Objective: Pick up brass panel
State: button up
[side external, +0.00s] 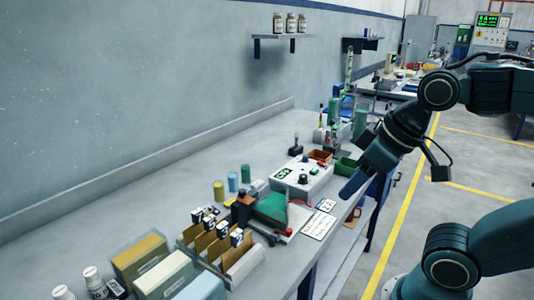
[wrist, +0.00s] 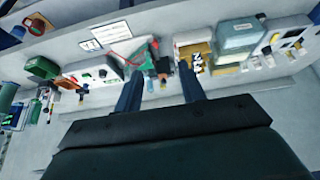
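Several brass-coloured panels (side external: 203,241) with black-and-white tags stand in a rack near the front of the bench in the side external view. In the wrist view the brass panels (wrist: 197,47) and their tags show small, above the right finger. I cannot tell which one the task means. My gripper (wrist: 160,70) is open, with its two fingers apart and nothing visible between them. In the side external view its dark finger end hangs near the bench's right edge, well apart from the panels and farther along the bench.
A white control box (side external: 300,178), a green-topped item (side external: 272,208) and a white card (side external: 319,225) lie between my gripper and the panels. Yellow and teal boxes (side external: 165,274) stand close beside the rack.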

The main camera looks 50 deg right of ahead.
jog(key=w+a+r+n+g+y, duration=0.1)
jog(key=w+a+r+n, duration=0.25)
jog(key=w, duration=0.35)
jog(key=n+g+y, duration=0.3)
jog(key=n+g, duration=0.2)
jog(key=n, duration=0.9)
send_over(211, 215)
jog(key=d, duration=0.4)
notch_tip(211, 215, down, 9)
jog(key=shift+f+y, duration=0.25)
jog(key=shift+y, duration=0.05)
jog(key=shift+a, duration=0.1)
jog(key=shift+x, duration=4.3)
jog(key=shift+w, duration=0.1)
